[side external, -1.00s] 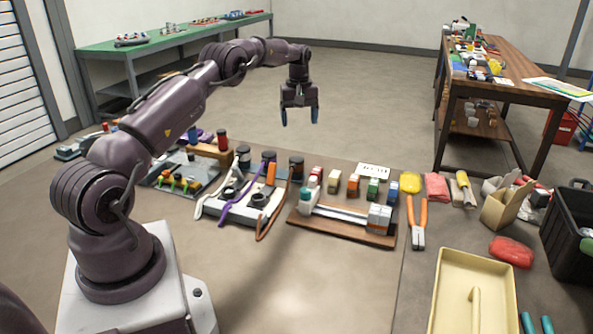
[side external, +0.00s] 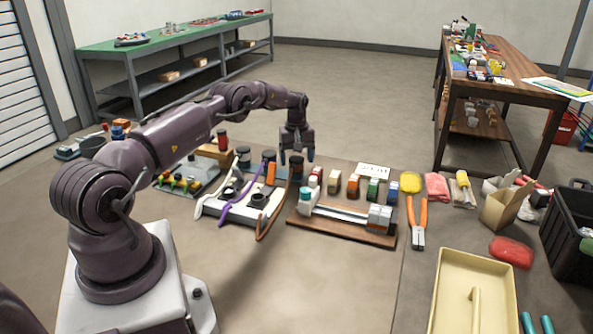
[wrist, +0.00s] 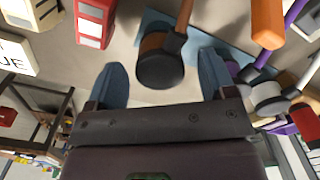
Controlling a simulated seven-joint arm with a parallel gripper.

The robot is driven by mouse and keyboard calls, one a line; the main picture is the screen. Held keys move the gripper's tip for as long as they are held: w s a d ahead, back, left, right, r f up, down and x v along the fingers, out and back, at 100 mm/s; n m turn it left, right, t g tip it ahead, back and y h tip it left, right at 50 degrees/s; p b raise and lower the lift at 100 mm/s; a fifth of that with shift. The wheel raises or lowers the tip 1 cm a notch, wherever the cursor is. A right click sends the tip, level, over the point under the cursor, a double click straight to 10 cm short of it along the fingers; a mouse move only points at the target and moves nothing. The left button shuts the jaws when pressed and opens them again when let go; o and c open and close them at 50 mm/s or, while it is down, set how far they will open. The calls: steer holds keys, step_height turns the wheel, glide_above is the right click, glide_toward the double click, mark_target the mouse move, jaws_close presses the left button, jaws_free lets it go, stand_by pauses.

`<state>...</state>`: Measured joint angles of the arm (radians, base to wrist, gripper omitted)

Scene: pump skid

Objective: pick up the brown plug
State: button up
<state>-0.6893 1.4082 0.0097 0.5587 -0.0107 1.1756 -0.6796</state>
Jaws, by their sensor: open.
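A plug with a round black cap and a brown body (wrist: 155,41) lies between my fingers in the wrist view. I take it for the brown plug. In the side view it seems to be the dark-capped cylinder (side external: 296,170) just below my gripper (side external: 296,156). My gripper is open, its two blue fingertips (wrist: 162,76) apart, one on each side of the cap. I cannot tell how far down they reach beside it. A brown-and-dark strap (wrist: 182,20) runs close beside the plug and partly covers it.
An orange-handled piece (wrist: 267,22) and purple strap are close on the right in the wrist view. A red-and-white block (wrist: 94,22) is on the left. In the side view, a wooden rail board (side external: 345,230) with small blocks and orange-handled pliers (side external: 418,225) stand to the right.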

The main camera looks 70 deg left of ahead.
mark_target(297, 158)
steer(key=shift+f, duration=0.25)
steer(key=c, duration=1.1)
steer(key=shift+r, duration=0.1)
step_height(297, 158, up, 3)
steer(key=shift+r, duration=0.2)
steer(key=s+d+r, duration=0.1)
steer(key=s+r, duration=0.1)
steer(key=r, duration=0.1)
steer(key=s+d+r, duration=0.1)
steer(key=shift+s+d+r, duration=0.1)
steer(key=shift+d+r, duration=0.2)
steer(key=shift+r, duration=0.1)
steer(key=s+d+r, duration=0.4)
steer(key=s+d, duration=0.2)
steer(key=s, duration=0.1)
steer(key=shift+s+d+r, duration=0.15)
steer(key=shift+s+r, duration=0.15)
